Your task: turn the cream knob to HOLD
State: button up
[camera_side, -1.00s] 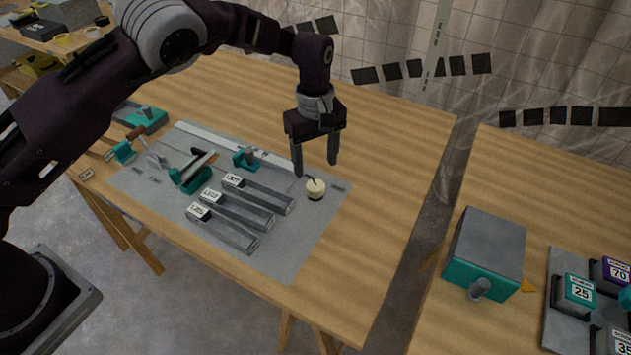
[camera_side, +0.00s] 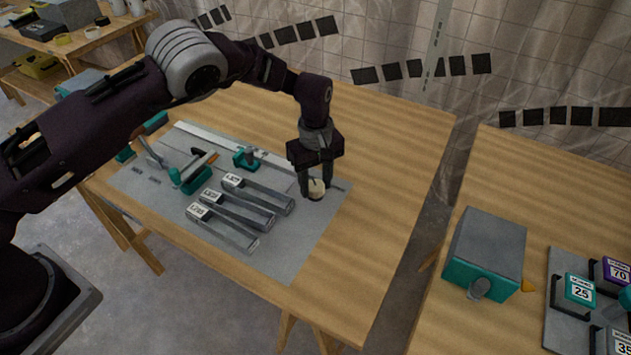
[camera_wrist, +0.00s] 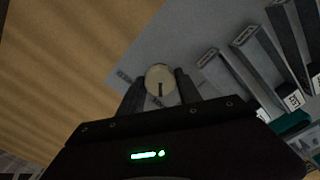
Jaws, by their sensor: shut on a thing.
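The cream knob (camera_side: 317,188) is a small round knob with a dark pointer line, near the right edge of the grey panel (camera_side: 270,245). In the wrist view the knob (camera_wrist: 160,80) shows its pointer line running toward my gripper's body. My gripper (camera_side: 313,187) is down at the panel, shut on the knob with one finger at each side. In the wrist view the fingers of my gripper (camera_wrist: 160,92) flank the knob. Labels beside the knob are partly hidden and too small to read.
Several grey bars with white labels (camera_side: 238,212) lie left of the knob. Teal clamps (camera_side: 190,177) stand on the panel further left. A grey and teal box (camera_side: 485,250) stands on the right table. Bare wood (camera_side: 385,190) lies right of the panel.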

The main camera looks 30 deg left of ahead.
jog(key=shift+m, duration=0.3)
grip_shut()
jog(key=m, duration=0.3)
jog(key=shift+m, duration=0.4)
jog(key=m, duration=0.4)
jog(key=shift+m, duration=0.3)
jog(key=m, duration=0.8)
jog(key=shift+m, duration=0.6)
jog(key=o, duration=1.3)
grip_release()
jog(key=shift+o, duration=0.2)
jog(key=shift+r, duration=0.15)
